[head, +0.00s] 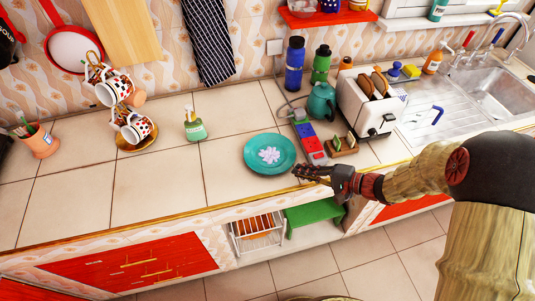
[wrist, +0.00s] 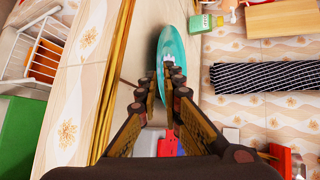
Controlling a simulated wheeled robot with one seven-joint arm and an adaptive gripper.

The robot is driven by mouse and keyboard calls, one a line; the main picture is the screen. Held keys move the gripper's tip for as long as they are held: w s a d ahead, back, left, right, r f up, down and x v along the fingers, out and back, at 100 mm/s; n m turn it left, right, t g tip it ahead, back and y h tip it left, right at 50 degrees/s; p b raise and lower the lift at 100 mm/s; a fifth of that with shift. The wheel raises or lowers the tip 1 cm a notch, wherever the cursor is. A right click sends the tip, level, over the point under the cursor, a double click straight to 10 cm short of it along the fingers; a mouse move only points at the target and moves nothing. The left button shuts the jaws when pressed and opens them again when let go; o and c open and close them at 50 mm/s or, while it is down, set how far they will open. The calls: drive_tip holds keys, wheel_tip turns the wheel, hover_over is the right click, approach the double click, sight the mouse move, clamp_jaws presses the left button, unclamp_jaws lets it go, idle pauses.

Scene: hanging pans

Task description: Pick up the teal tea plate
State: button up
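The teal tea plate (head: 269,154) with a pale flower pattern lies flat on the tiled counter in the head view. It also shows in the wrist view (wrist: 172,42), straight ahead past the fingertips. My gripper (head: 303,173) is just to the right of the plate, near the counter's front edge, its fingers pointing left toward the rim. In the wrist view my gripper (wrist: 168,78) has its two fingers apart with a gap between the tips. The plate's near rim appears close to the tips; I cannot tell whether they touch. Nothing is held.
A red and blue item (head: 310,143) and a small wooden rack (head: 341,146) stand right of the plate. A teal teapot (head: 321,101) and a toaster (head: 371,103) are behind. A green soap bottle (head: 195,125) stands left.

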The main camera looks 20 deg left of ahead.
sight(288, 174)
drive_tip(key=b+x, duration=0.1)
drive_tip(key=x, duration=0.4)
drive_tip(key=shift+w+a+f, duration=0.25)
clamp_jaws()
drive_tip(key=shift+r, duration=0.15)
idle(0.5)
